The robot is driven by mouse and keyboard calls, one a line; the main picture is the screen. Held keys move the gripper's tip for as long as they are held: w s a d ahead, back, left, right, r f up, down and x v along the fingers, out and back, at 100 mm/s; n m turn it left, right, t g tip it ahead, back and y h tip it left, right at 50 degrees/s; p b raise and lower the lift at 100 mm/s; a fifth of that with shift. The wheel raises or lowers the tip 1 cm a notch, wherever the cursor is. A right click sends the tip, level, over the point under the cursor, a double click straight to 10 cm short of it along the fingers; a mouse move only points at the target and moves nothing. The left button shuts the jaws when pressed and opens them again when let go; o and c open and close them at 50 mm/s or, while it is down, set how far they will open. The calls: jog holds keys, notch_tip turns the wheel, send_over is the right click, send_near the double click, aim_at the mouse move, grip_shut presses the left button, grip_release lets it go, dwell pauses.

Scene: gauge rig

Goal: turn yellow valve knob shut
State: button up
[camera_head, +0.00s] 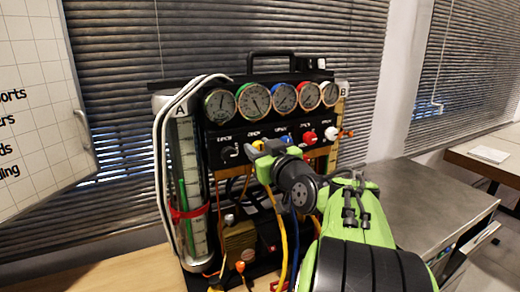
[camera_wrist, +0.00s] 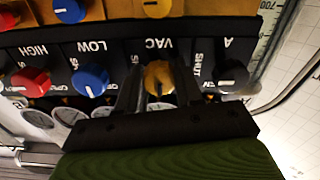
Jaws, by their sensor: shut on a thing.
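The yellow valve knob (camera_wrist: 158,77) sits under the upside-down VAC label in the wrist view, on the black panel. Its pale pointer line appears to point down in that picture, toward my gripper. My gripper (camera_wrist: 159,88) has one dark finger on each side of the knob and is shut on it. In the head view, a little of the yellow knob (camera_head: 257,145) shows behind my gripper (camera_head: 268,151), which reaches the panel from the lower right. The knob's lower part is hidden there. The SHUT and OPEN marks beside it are partly covered by a finger.
A blue knob (camera_wrist: 90,80) and a red knob (camera_wrist: 31,81) lie left of the yellow one in the wrist view; a black knob (camera_wrist: 232,76) lies right. Several gauges (camera_head: 256,98) line the top. A clear cylinder (camera_head: 186,185) stands left; hoses (camera_head: 277,225) hang below.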

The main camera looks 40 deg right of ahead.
jog(key=m, duration=0.4)
jog(key=shift+m, duration=0.3)
jog(key=m, duration=0.4)
jog(key=shift+m+p, duration=0.3)
jog(key=m+p, duration=0.1)
jog(key=m, duration=0.3)
jog(key=shift+m, duration=0.3)
jog(key=shift+d+m+p, duration=0.1)
jog(key=shift+m+p, duration=0.6)
jog(key=shift+m, duration=1.3)
jog(key=shift+f, duration=0.1)
jog(key=o, duration=1)
jog(key=shift+o, duration=0.2)
jog(key=shift+s, duration=0.15)
